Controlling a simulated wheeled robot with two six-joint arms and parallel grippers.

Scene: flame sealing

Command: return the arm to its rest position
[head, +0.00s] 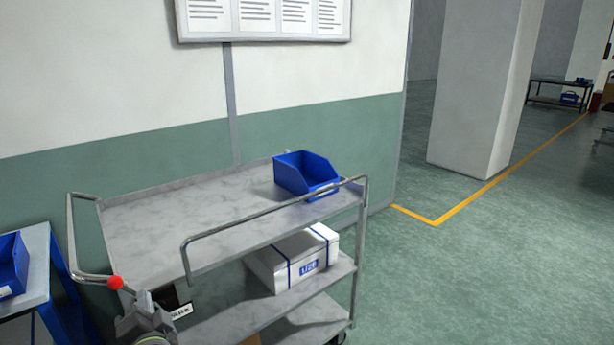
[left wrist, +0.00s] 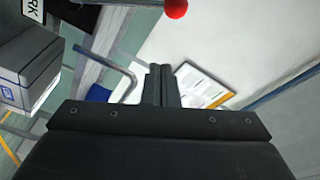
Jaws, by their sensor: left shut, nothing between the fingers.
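My left gripper (head: 142,297) is at the lower left of the head view, in front of the left end of a grey metal cart (head: 150,222). In the left wrist view its two dark fingers (left wrist: 160,70) are together, with nothing between them. A red ball (head: 115,283) shows just above and left of the gripper, by the end of the cart's handle; in the left wrist view the red ball (left wrist: 176,8) is beyond the fingertips. Most of my left arm is out of the head view. My right gripper is not in view.
A blue bin (head: 305,174) stands on the cart's top shelf. A white box with blue straps (head: 293,262) sits on the shelf below. A blue-framed table (head: 38,268) is at the far left. Open floor (head: 460,280) lies to the right.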

